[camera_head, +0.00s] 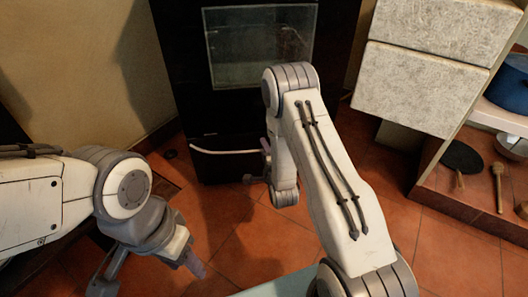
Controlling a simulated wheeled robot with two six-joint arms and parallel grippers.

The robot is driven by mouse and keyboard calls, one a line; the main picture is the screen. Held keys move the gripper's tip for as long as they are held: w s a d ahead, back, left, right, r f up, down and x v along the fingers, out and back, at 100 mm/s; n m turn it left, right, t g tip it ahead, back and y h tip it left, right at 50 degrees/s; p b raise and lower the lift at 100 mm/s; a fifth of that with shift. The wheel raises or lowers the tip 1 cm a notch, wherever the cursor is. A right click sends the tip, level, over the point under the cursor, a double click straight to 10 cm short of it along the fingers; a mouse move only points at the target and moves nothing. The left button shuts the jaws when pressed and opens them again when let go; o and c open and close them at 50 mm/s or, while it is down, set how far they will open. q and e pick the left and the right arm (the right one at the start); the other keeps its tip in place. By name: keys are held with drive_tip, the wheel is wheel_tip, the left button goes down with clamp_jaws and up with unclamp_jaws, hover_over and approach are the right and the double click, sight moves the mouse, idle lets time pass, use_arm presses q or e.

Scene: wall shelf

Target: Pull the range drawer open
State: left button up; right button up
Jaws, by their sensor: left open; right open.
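The black range (180,60) stands at the back centre, with a glass oven window (255,45) in its front. Its drawer (222,169) is the low black front panel, which looks closed. A pale curved handle (222,152) runs across it. My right gripper (259,165) is open in front of the drawer, at the handle's right end; I cannot tell whether it touches the handle. My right arm hides the right part of the drawer. My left gripper (150,272) is open and empty, low at the left, well away from the range.
A cabinet with pale stone-like drawer fronts (420,88) stands at the right. Beside it, a low shelf holds a blue pot (508,90), a dark pan (462,157) and a wooden utensil (498,187). Tiled floor (225,225) in front of the range is clear.

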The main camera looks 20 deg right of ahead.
clamp_jaws()
idle(1.4)
